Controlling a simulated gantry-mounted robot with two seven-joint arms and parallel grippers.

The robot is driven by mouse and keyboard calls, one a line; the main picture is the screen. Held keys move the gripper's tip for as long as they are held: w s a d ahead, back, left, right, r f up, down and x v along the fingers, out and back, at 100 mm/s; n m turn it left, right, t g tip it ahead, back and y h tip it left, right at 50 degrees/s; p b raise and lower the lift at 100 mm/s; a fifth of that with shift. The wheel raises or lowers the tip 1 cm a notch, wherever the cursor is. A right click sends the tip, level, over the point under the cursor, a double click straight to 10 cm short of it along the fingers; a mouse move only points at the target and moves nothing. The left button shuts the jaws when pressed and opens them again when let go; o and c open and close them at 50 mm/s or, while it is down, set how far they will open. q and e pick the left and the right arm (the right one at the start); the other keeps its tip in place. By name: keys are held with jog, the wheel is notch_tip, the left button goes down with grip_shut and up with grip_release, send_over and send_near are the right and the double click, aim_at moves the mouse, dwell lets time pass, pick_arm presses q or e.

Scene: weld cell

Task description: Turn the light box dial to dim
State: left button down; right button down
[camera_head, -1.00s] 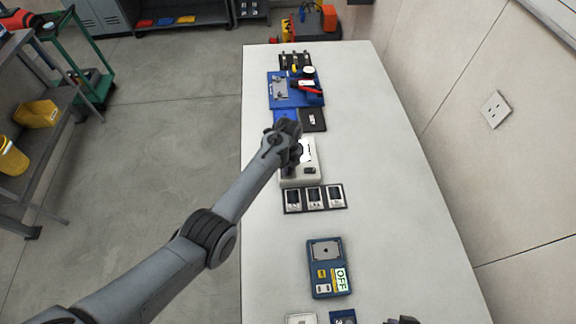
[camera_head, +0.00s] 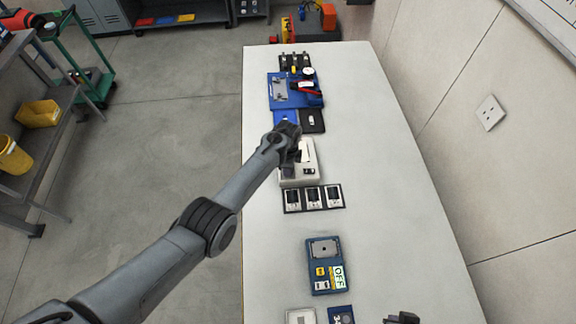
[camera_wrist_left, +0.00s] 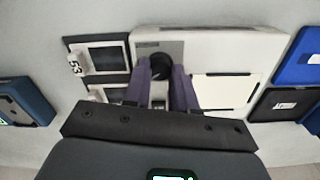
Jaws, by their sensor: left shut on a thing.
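The light box (camera_head: 310,154) is a white box with a pale lit panel, near the middle of the long table. In the left wrist view the light box (camera_wrist_left: 225,48) shows its panel at the right and a grey plate at the left. A round black dial (camera_wrist_left: 161,67) stands on the grey plate. My left gripper (camera_wrist_left: 162,75) is shut on the dial, a finger on each side of it. In the head view my left gripper (camera_head: 290,155) hides the dial. The dial's setting cannot be read. A small dark part of my right gripper (camera_head: 402,318) shows at the bottom edge.
A dark tray with several framed pieces (camera_head: 314,198) lies just in front of the light box. Blue and black pads (camera_head: 312,121) lie behind it. A blue device reading OFF (camera_head: 324,266) lies nearer. The table's right side is clear.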

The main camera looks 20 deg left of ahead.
pick_arm(q)
jog(key=n, duration=0.6)
jog(key=shift+n+p, duration=0.3)
jog(key=shift+p, duration=0.05)
jog(key=n, duration=0.4)
jog(key=shift+n, duration=0.4)
jog(key=c, duration=0.9)
grip_release()
jog(key=shift+r, duration=0.15)
